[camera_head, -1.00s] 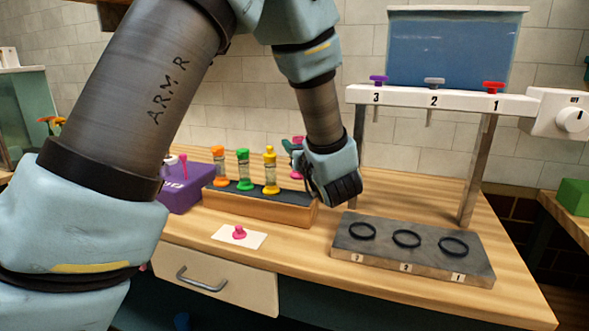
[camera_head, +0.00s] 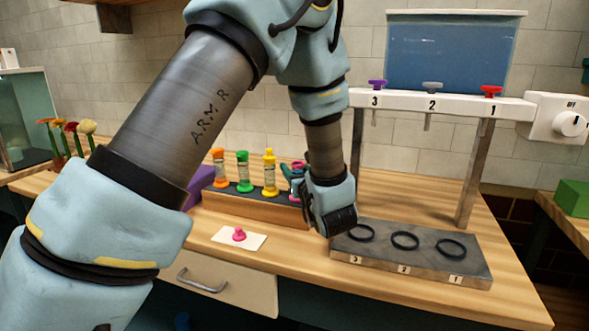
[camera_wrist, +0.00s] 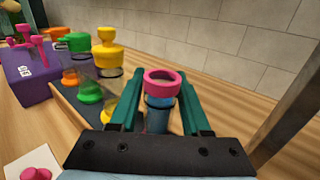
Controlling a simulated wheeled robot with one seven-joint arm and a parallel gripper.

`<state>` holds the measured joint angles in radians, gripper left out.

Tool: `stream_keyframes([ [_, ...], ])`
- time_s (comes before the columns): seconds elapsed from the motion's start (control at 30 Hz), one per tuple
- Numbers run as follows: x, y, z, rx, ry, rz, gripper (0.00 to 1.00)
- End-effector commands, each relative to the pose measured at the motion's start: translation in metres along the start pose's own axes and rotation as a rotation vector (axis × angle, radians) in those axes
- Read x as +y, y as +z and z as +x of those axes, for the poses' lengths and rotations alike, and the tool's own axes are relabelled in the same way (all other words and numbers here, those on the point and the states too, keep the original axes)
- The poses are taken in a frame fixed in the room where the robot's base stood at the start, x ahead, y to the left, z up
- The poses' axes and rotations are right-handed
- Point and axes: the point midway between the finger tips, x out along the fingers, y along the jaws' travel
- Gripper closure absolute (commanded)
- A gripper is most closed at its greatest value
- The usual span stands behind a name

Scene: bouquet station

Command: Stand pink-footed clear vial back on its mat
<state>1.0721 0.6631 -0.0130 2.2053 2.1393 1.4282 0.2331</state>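The clear vial with a pink rim and pink foot (camera_head: 295,197) is between the teal fingers of my gripper (camera_head: 290,178), near the right end of the wooden stand. The wrist view shows the vial's open pink rim (camera_wrist: 163,80) and bluish, see-through body between the two fingers of my gripper (camera_wrist: 160,92). It looks upright. In the head view my gripper hides much of it, and I cannot tell whether its foot touches the stand. A dark mat (camera_head: 228,189) tops the wooden stand (camera_head: 250,208). A pink stopper (camera_head: 239,234) sits on a white card (camera_head: 258,241) in front.
Orange (camera_head: 219,170), green (camera_head: 243,172) and yellow (camera_head: 269,172) vials stand in a row on the mat, left of my gripper. A purple box (camera_wrist: 25,75) is beyond them. A grey plate (camera_head: 380,259) with black rings lies right, under the dispenser (camera_head: 440,103).

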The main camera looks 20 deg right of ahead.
Motion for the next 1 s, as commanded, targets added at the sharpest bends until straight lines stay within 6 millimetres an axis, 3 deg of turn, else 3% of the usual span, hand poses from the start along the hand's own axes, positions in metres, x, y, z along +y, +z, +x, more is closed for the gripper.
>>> stream_keyframes([
  [0.17, 0.000, 0.000, 0.000, 0.000, 0.000, 0.000, 0.33],
  [0.47, 0.000, 0.003, 0.000, 0.000, 0.000, 0.000, 0.33],
  [0.63, -0.002, -0.001, -0.023, 0.001, -0.004, -0.001, 0.33],
  [1.0, -0.001, 0.000, -0.097, 0.000, -0.004, 0.000, 0.33],
])
